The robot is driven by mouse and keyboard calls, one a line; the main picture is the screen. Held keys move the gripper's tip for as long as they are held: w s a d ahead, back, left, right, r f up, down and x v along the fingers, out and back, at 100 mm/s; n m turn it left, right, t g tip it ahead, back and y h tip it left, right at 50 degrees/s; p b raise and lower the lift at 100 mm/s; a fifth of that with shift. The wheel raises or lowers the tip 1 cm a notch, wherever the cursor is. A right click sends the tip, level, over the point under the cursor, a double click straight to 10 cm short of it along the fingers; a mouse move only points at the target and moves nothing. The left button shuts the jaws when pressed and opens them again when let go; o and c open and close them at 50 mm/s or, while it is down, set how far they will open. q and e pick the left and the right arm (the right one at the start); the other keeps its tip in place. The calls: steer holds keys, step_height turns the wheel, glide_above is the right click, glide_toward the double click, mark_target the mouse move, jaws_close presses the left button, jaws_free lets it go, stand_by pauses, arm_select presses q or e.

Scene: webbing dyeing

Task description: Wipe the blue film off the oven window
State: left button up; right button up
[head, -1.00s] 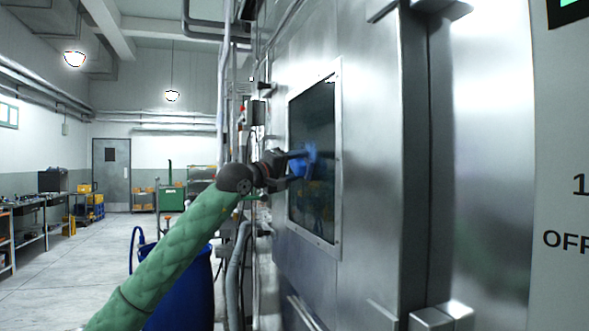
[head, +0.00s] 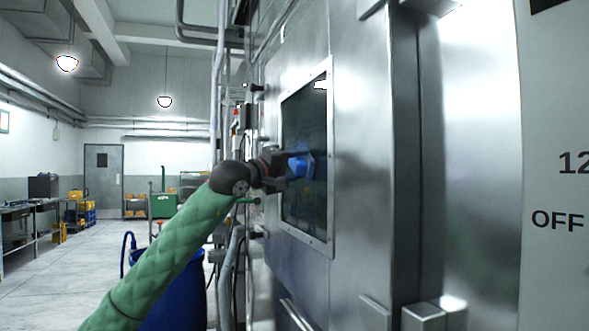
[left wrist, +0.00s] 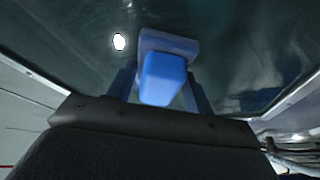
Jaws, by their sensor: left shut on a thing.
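The oven window (head: 305,205) is a dark glass pane in a light metal frame on the steel oven wall. The glass looks dark with a bluish tint; I cannot tell clearly where film lies. My left gripper (head: 287,168) is shut on a blue wiping tool (head: 301,166) and holds it at the middle of the window. In the left wrist view the tool's blue block (left wrist: 163,78) sits between the fingers, with its flat pad (left wrist: 168,42) at the glass. I cannot tell if the pad touches. My right gripper is not in view.
The steel oven wall (head: 355,190) runs along my right, with a projecting block (head: 433,316) low down. A blue barrel (head: 180,300) and upright pipes (head: 218,110) stand left of the window. The floor (head: 60,285) farther left is open.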

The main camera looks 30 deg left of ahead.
mark_target(309, 163)
arm_select(q)
steer(key=shift+s+d+b, duration=0.55)
steer(key=shift+s+d, duration=0.75)
steer(key=shift+d, duration=0.25)
steer(key=shift+r+p, duration=0.7)
steer(key=shift+r, duration=0.4)
steer(key=shift+w+a+p, duration=0.2)
steer(key=shift+w+a, duration=1.05)
steer(key=shift+a, duration=0.2)
steer(key=shift+w+a+p, duration=0.2)
steer(key=shift+w+a, duration=1)
steer(key=shift+a, duration=0.25)
steer(key=w+a+p, duration=0.4)
steer(key=w+a, duration=0.3)
steer(key=a, duration=0.1)
steer(key=shift+w+a, duration=0.2)
steer(key=shift+a, duration=0.05)
steer(key=shift+s+a+f, duration=0.1)
